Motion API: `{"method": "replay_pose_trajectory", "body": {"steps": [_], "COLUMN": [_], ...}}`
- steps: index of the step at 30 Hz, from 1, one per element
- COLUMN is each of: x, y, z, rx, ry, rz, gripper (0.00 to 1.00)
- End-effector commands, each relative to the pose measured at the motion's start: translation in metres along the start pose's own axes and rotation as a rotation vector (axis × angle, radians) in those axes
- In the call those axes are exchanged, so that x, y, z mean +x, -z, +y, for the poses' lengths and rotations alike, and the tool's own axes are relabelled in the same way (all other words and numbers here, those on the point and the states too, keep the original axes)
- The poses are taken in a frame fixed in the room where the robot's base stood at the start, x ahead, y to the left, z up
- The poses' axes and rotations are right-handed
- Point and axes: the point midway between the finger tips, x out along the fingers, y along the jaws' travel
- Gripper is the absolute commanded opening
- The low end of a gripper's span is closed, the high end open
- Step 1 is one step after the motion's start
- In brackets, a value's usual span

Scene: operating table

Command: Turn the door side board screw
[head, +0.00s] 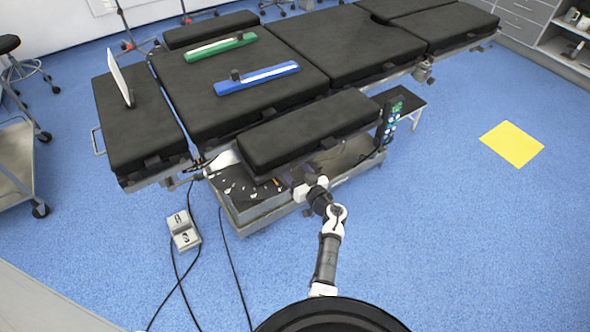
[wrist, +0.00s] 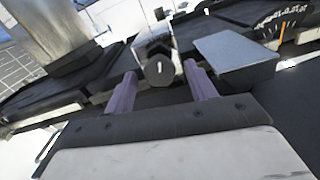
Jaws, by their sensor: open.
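A dark, faceted screw head (wrist: 160,71) with a white mark on its face ends a light cylinder in the wrist view. I take it for the side board screw. My gripper (wrist: 163,76) is open, its two purple fingers on either side of the screw head. I cannot tell whether they touch it. In the head view my gripper (head: 298,183) is by the near side of the operating table, below a black side cushion (head: 308,129). The screw cannot be made out there.
A grey block (wrist: 237,60) is close to the right finger, and a metal post (wrist: 50,30) stands at left. In the head view a hand control (head: 389,122) hangs to the right of my gripper. A foot pedal (head: 184,231) and cables lie on the floor.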

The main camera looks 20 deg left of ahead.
Motion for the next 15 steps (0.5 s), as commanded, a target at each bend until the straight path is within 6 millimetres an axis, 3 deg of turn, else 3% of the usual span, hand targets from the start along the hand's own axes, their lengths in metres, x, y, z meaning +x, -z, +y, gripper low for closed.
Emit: {"method": "replay_pose_trajectory", "body": {"steps": [9,15], "x": [0.0028,0.0026], "y": [0.0006,0.0006], "z": [0.0,0.0001], "rx": [0.0,0.0], "ry": [0.0,0.0], "rz": [0.001,0.001], "gripper": [0.56,0.3]}}
